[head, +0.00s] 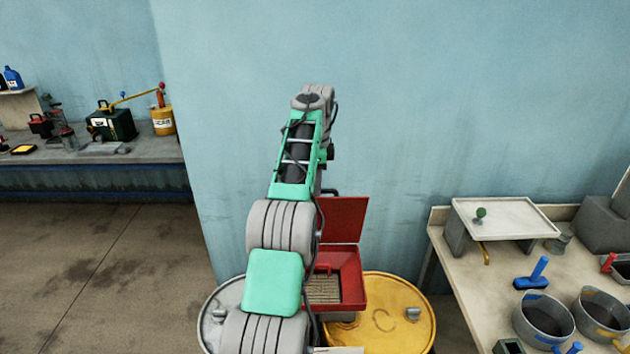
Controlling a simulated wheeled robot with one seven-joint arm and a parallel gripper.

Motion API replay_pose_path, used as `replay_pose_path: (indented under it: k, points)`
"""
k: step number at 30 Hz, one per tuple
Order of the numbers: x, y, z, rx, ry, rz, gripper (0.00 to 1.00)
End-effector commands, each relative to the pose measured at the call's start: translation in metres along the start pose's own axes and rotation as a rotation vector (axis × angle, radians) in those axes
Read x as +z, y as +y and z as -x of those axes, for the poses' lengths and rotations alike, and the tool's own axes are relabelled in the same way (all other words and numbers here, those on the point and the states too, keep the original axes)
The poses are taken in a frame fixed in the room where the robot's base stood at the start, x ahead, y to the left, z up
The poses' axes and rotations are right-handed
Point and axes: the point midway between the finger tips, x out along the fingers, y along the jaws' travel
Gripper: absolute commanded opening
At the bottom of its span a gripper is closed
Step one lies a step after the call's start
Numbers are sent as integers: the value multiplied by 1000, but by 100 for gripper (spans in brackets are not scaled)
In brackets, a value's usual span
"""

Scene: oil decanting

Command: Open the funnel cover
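The red funnel (352,278) sits over the drums in the lower middle of the head view. It is box-shaped, with a grey mesh (322,290) inside. Its red cover (345,218) stands raised at the back edge, so the inside of the funnel shows. My arm hides the left part of the funnel and cover. My gripper does not show; it is hidden behind my arm. A small dark part shows at the cover's upper left, but I cannot tell what it is.
A yellow drum (395,310) and a pale grey drum (213,318) stand under and beside the funnel. A workbench (463,290) at right holds a white tray stand (505,215), buckets and a blue brush. Another bench (90,158) stands far left. Left floor is clear.

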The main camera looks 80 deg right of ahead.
Motion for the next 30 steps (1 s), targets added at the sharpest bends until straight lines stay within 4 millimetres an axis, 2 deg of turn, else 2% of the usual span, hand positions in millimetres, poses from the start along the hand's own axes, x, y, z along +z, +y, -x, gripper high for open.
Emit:
replay_pose_path:
  k: [3, 12, 14, 21, 25, 30]
  points:
    - [-1, 3, 17, -2, 7, -1, 35]
    - [3, 48, 76, -2, 5, 0, 35]
    - [3, 62, 77, -1, 5, 0, 35]
    - [6, 115, 107, -1, 5, 0, 35]
    - [7, 130, 117, 2, 5, 1, 35]
    - [7, 134, 121, 2, 5, 1, 35]
